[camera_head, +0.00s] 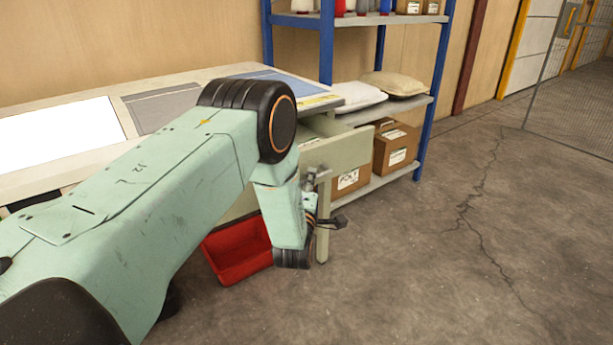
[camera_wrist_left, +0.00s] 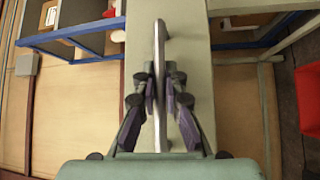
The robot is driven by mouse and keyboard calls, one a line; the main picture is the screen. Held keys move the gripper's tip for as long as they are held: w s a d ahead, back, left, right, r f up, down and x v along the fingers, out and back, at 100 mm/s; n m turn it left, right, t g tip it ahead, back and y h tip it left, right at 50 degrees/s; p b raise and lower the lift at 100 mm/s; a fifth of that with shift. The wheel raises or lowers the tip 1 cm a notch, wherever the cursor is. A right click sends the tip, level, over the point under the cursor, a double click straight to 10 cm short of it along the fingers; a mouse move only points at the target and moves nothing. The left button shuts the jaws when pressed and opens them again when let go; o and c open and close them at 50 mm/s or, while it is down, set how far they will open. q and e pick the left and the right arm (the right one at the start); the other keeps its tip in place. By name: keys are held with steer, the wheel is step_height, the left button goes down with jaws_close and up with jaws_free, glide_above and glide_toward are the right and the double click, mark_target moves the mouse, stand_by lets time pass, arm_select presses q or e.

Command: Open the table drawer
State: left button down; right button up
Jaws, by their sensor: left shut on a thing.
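The table (camera_head: 60,180) has a pale green-grey drawer (camera_head: 345,143) at its right end. The drawer front stands out from under the tabletop, and part of its inside shows, so it appears partly open. In the left wrist view the drawer front (camera_wrist_left: 196,60) fills the middle, with a long metal bar handle (camera_wrist_left: 160,45) on it. My left gripper (camera_wrist_left: 160,92) is shut around this handle, one finger on each side. In the head view my left gripper (camera_head: 312,185) is at the drawer front, mostly hidden by my arm. My right gripper is not in view.
A red bin (camera_head: 238,252) stands on the floor below the table. The floor at right is clear.

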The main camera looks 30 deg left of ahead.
arm_select(q)
steer(key=shift+s+d, duration=0.3)
steer(key=shift+d, duration=0.45)
steer(key=c, duration=1.4)
jaws_free()
steer(key=v, duration=1.2)
steer(key=shift+d+f, duration=0.1)
